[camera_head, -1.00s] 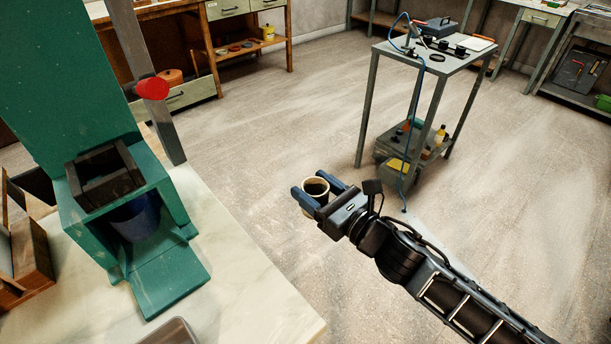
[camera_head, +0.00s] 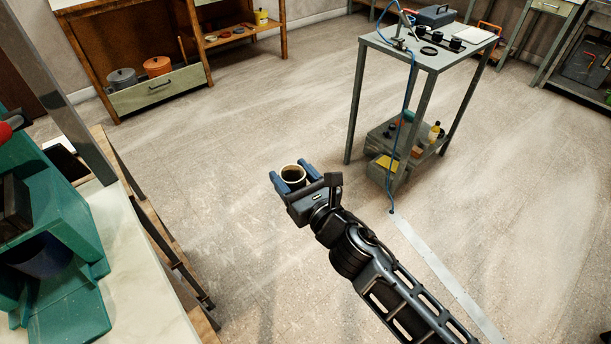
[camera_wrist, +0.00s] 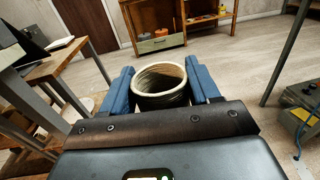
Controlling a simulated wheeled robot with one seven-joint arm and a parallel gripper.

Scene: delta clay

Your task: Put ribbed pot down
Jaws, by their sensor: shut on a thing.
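The ribbed pot is a small cream, round, open-topped pot (camera_head: 293,173) with a dark inside in the head view. My gripper (camera_head: 291,178) is shut on it, with one blue finger on each side. In the wrist view the pot (camera_wrist: 160,84) stands upright between the two blue fingers (camera_wrist: 162,88), and its horizontal ribs show on the outer wall. The pot is held out over open floor, clear of any table. Its lower part is hidden by my gripper.
A pale worktop (camera_head: 150,305) with a green machine (camera_head: 65,235) stands at the left. A grey metal trolley (camera_head: 425,55) with tools and a hanging blue hose stands at the upper right. Wooden shelving (camera_head: 160,90) lines the back.

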